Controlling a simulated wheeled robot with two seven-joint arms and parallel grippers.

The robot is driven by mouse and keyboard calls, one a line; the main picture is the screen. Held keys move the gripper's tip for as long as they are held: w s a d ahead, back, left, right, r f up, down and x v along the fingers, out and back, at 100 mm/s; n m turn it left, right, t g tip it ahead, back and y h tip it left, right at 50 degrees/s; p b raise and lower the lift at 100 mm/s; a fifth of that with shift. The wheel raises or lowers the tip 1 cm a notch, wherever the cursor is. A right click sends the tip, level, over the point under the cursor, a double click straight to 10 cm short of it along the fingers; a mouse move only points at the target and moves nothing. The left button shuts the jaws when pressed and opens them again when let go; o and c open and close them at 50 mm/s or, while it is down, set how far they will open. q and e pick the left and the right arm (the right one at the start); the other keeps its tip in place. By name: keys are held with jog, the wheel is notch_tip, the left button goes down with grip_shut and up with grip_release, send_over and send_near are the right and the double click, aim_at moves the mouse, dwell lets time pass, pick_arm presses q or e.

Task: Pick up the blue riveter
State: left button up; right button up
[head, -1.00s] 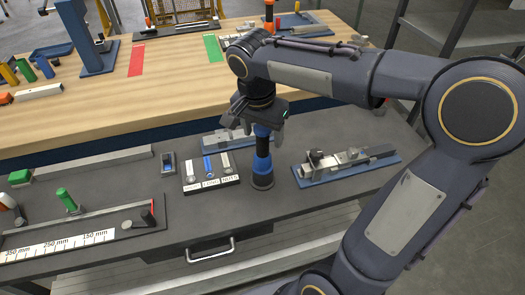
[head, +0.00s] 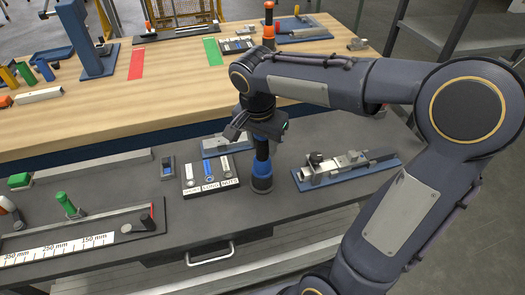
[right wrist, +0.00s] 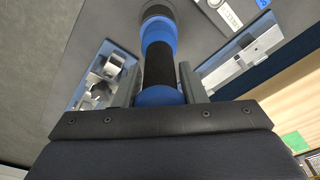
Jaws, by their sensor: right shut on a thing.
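The blue riveter (head: 262,168) stands upright on the dark grey bench, black with blue bands and a dark round base. My right gripper (head: 262,131) is above it, with its jaws around the riveter's upper part. In the right wrist view the riveter (right wrist: 159,62) runs between the two fingers of the gripper (right wrist: 158,88), which are shut on its shaft. The riveter's top is hidden by the gripper in the head view. My left gripper is not in view.
A labelled tray (head: 211,191) stands just left of the riveter. A blue-based metal fixture (head: 345,170) lies to its right, and another (head: 214,147) behind it. An orange-and-black tool (head: 269,28) stands on the wooden table (head: 180,85). The bench front right is clear.

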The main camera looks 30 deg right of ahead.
notch_tip(320, 180, up, 10)
jog(key=shift+r+p, duration=0.1)
jog(key=shift+p, duration=0.2)
jog(key=o, duration=0.3)
jog(key=c, duration=0.3)
